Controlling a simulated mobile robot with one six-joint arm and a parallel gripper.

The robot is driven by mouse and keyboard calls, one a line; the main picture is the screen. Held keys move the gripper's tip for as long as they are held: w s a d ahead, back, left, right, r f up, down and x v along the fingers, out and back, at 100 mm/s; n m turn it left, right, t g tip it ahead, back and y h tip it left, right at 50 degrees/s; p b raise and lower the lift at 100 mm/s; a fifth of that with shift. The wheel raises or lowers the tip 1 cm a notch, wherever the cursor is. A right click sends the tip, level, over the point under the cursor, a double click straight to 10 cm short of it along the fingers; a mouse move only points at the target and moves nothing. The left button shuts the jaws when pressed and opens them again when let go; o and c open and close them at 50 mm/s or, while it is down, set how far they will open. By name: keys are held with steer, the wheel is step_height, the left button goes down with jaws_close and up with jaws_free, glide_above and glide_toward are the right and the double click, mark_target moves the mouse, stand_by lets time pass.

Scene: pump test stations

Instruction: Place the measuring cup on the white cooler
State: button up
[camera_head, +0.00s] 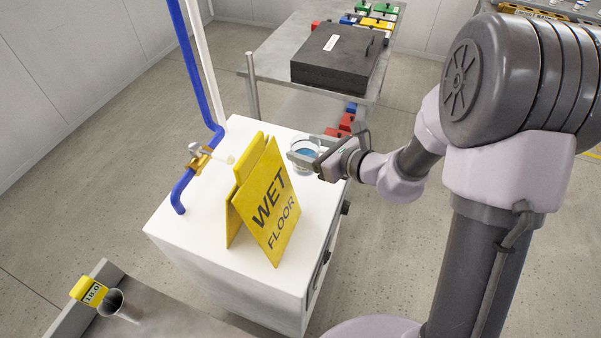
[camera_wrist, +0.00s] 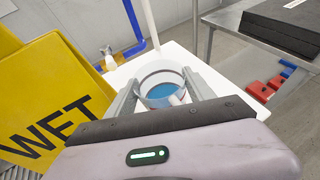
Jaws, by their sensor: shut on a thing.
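The measuring cup (camera_head: 303,152) is clear with blue liquid in it. It is at the far right part of the white cooler's top (camera_head: 195,228), behind the yellow sign. My gripper (camera_head: 304,158) reaches in from the right and is shut on the cup. In the wrist view the cup (camera_wrist: 161,84) sits upright between the two fingers (camera_wrist: 163,93), over or on the white top (camera_wrist: 187,56). I cannot tell whether its base touches the cooler.
A yellow wet floor sign (camera_head: 268,205) stands on the cooler close to my gripper. A blue pipe (camera_head: 197,85) with a brass valve (camera_head: 199,158) rises at the left. A metal table (camera_head: 268,66) with a black slab (camera_head: 337,56) stands behind. Red bins (camera_wrist: 260,91) are at right.

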steer(key=f+b, duration=0.1)
steer(key=f, duration=0.2)
steer(key=f+b, duration=0.1)
steer(key=f, duration=0.2)
steer(key=f+b, duration=0.1)
steer(key=f, duration=0.2)
steer(key=shift+s+f+b, duration=0.15)
steer(key=shift+s+b, duration=0.1)
steer(key=shift+b, duration=0.1)
steer(key=o, duration=1.5)
steer(key=shift+c, duration=0.2)
